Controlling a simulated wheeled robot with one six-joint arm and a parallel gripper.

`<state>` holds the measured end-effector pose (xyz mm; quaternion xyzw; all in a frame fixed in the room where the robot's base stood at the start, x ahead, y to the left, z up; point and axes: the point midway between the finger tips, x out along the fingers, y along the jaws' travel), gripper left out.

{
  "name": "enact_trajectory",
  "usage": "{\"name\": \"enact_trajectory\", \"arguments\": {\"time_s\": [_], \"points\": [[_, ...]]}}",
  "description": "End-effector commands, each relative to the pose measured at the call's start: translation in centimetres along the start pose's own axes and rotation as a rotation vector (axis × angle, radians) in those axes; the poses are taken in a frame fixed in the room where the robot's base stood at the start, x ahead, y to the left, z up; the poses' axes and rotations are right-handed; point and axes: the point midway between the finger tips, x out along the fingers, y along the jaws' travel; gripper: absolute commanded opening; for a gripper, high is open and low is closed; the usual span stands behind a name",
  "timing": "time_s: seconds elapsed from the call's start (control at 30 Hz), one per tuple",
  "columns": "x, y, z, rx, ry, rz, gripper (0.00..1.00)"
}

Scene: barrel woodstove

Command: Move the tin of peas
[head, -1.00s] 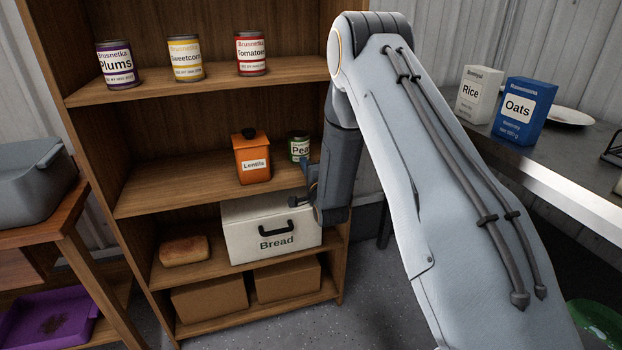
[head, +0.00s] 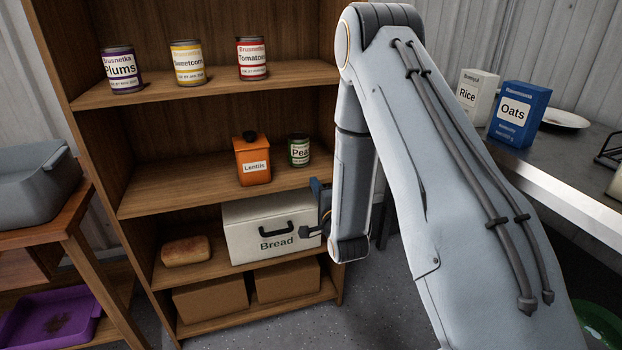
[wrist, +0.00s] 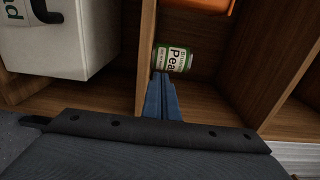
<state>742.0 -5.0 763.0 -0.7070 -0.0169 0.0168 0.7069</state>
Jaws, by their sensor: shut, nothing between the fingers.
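The tin of peas (head: 299,150), green with a white label, stands upright on the middle shelf, right of the orange Lentils canister (head: 253,160). In the wrist view the tin (wrist: 173,59) lies just beyond the fingertips of my gripper (wrist: 162,77). The two blue fingers are together with nothing between them. In the head view my gripper (head: 313,215) is beside the shelf unit's right side, below the level of the tin and near the bread box; its fingers are partly hidden there. I cannot tell the exact gap between fingertips and tin.
The white Bread box (head: 270,230) stands on the shelf below, beside a loaf (head: 187,249). Plums (head: 121,70), Sweetcorn (head: 187,62) and Tomatoes (head: 252,58) tins stand on the upper shelf (head: 218,84). The middle shelf's left part (head: 170,191) is clear.

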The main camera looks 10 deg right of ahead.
Motion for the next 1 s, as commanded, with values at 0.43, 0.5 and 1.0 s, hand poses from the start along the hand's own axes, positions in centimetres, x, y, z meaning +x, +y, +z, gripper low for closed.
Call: {"name": "enact_trajectory", "arguments": {"time_s": [0.43, 0.5, 1.0], "points": [[-1.8, -2.0, -0.2, 0.0, 0.0, -0.003, 0.0], [-1.4, -2.0, -0.2, 0.0, 0.0, -0.001, 0.0], [7.4, -2.0, -0.2, 0.0, 0.001, -0.002, 0.0]]}}
